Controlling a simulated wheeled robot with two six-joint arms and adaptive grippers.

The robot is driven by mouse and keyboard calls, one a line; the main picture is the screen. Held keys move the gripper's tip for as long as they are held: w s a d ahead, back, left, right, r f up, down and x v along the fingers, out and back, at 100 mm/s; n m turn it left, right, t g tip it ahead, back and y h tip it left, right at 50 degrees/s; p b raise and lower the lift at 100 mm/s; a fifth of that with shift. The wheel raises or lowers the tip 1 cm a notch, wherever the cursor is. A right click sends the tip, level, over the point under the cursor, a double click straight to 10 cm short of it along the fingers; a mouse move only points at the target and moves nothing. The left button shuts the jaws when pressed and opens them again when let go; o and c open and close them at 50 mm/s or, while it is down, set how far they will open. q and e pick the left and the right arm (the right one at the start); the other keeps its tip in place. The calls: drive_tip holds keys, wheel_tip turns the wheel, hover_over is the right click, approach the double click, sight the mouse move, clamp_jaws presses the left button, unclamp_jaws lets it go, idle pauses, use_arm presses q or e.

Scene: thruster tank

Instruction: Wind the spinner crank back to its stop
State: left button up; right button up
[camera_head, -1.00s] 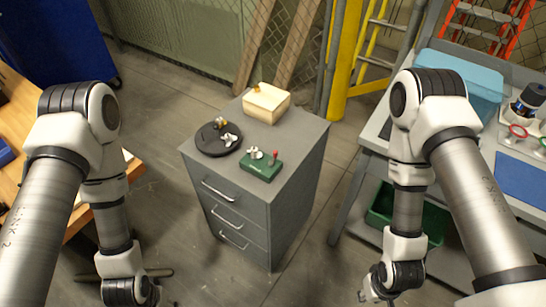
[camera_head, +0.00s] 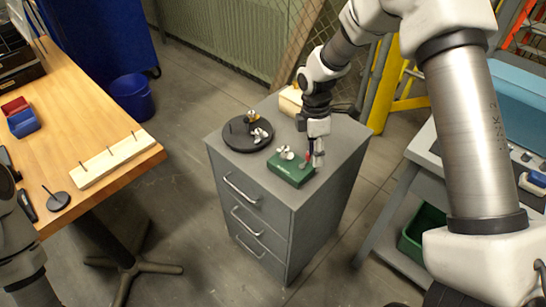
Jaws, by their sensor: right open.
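The spinner is a green box (camera_head: 292,170) on top of the grey drawer cabinet, with a silver winged part (camera_head: 285,153) on it. Its crank stands at the right end of the box and has a red handle (camera_head: 308,157). My right gripper (camera_head: 317,158) points down from above at the red handle. It is open, with its fingers at or just beside the handle, and partly covers it. I cannot tell whether the fingers touch it. My left gripper is out of view; only part of my left arm shows at the left edge.
A round black tray (camera_head: 236,141) with small metal parts lies left of the green box. A cream box (camera_head: 290,101) stands behind, partly hidden by my right arm. A wooden table (camera_head: 90,110) is at left, a grey bench at right.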

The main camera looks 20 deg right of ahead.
sight(305, 161)
drive_tip(key=shift+t, duration=0.8)
drive_tip(key=w+r, duration=0.1)
drive_tip(key=w+r+b, duration=0.1)
drive_tip(key=w+r, duration=0.1)
drive_tip(key=shift+w+d+r, duration=0.1)
drive_tip(key=shift+w+r, duration=0.05)
drive_tip(key=shift+r, duration=0.35)
wheel_tip(305, 161, down, 8)
drive_tip(key=shift+r, duration=0.25)
clamp_jaws()
